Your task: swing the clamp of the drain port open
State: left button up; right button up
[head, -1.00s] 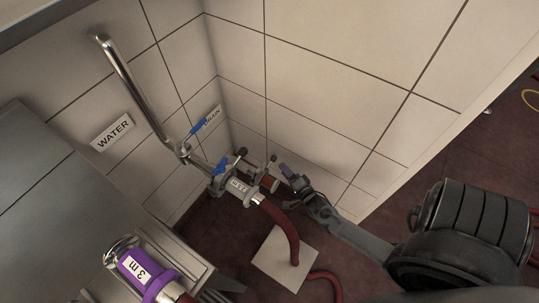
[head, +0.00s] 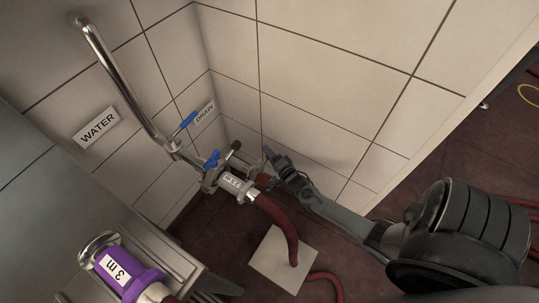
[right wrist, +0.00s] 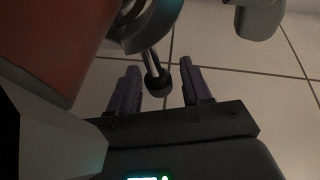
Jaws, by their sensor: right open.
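My right gripper (head: 268,155) is open at the low pipe fittings by the wall corner, below the DRAIN sign (head: 205,112). In the right wrist view a clamp's metal rod with a dark round knob (right wrist: 158,82) stands between my two open fingers (right wrist: 161,92), with gaps visible beside it. The drain port (head: 262,180) is mostly hidden in the head view behind my gripper and the labelled hose coupling (head: 235,187). Whether its clamp is open or closed cannot be told. My left gripper is not in view.
A dark red hose (head: 277,217) runs from the coupling to the floor over a pale square plate (head: 283,260). Blue valve levers (head: 184,124) and a steel pipe (head: 125,85) are close by. A purple "3 m" coupling (head: 125,270) is at lower left.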

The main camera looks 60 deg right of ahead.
grip_shut()
jog(key=shift+a, duration=0.1)
